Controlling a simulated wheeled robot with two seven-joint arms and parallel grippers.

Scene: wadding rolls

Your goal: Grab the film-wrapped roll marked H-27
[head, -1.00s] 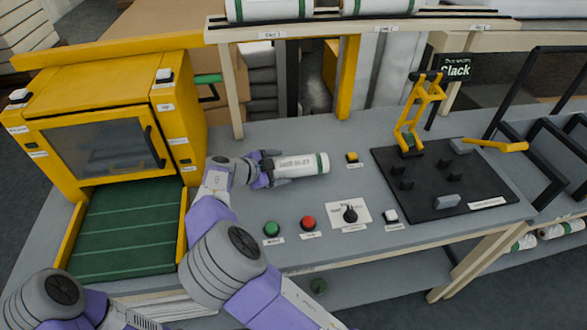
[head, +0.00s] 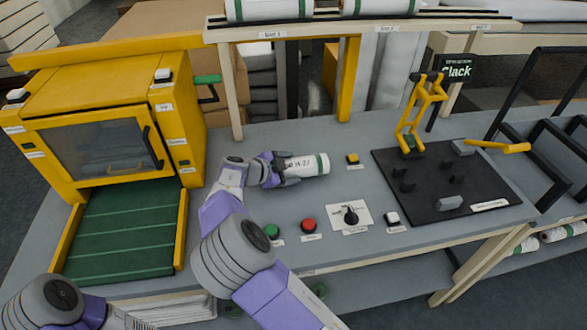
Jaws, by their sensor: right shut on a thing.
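A white film-wrapped roll with a green band at its right end (head: 308,165) lies on its side on the grey workbench, in the middle of the head view. Dark lettering on it ends in what looks like 27; its first part is hard to read. My right gripper (head: 288,170) is shut on the left part of the roll, which its fingers partly cover. The roll seems to be on or just over the bench top. Of my left arm only a link shows at the bottom left; its gripper is out of view.
A yellow machine (head: 110,125) with a green conveyor (head: 125,228) stands at left. Green (head: 272,231) and red (head: 309,226) buttons, a knob (head: 351,215) and a black fixture board (head: 440,180) lie front and right. A shelf (head: 340,28) with rolls spans above.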

